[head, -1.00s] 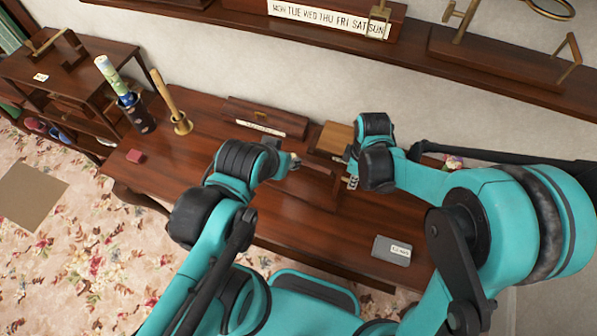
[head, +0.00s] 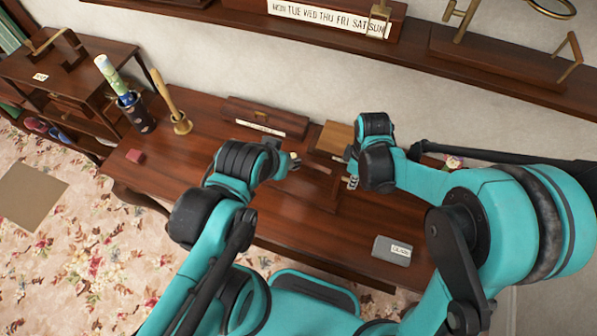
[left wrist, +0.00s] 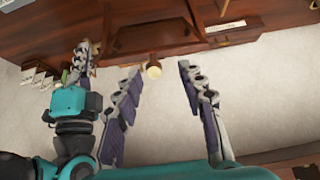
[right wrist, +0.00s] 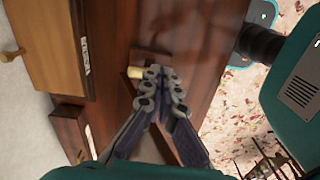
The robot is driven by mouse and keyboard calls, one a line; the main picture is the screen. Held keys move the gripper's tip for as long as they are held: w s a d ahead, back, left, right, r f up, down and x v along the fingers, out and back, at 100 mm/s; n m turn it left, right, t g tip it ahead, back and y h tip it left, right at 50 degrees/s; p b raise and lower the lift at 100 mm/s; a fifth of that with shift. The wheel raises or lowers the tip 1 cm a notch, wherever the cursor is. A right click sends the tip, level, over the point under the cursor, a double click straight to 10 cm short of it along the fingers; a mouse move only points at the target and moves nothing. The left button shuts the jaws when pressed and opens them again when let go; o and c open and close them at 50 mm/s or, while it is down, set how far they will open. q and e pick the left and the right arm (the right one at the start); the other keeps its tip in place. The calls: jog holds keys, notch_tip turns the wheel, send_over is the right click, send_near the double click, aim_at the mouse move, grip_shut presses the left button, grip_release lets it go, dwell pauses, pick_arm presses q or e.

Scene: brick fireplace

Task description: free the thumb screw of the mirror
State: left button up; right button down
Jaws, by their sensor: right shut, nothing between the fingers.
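A dark wooden piece, which I take for part of the mirror (left wrist: 150,36), stands on the desk between my grippers; no mirror glass can be made out. A pale, brass-coloured round knob, likely its thumb screw (left wrist: 153,70), sticks out of it. My left gripper (left wrist: 160,69) is open, its fingers on either side of the knob in the picture; I cannot tell whether they touch it. The knob (right wrist: 135,72) also shows in the right wrist view, just left of my right gripper's (right wrist: 161,73) closed fingertips. In the head view my arms partly hide the mirror.
The desk (head: 290,215) carries a grey labelled box (head: 392,250) at front right. A shelf (head: 410,45) runs along the wall behind.

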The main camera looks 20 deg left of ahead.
jog(key=shift+w, duration=0.35)
jog(key=shift+s, duration=0.1)
jog(key=shift+s, duration=0.55)
jog(key=shift+r+p, duration=2.3)
jog(key=shift+r, duration=1.25)
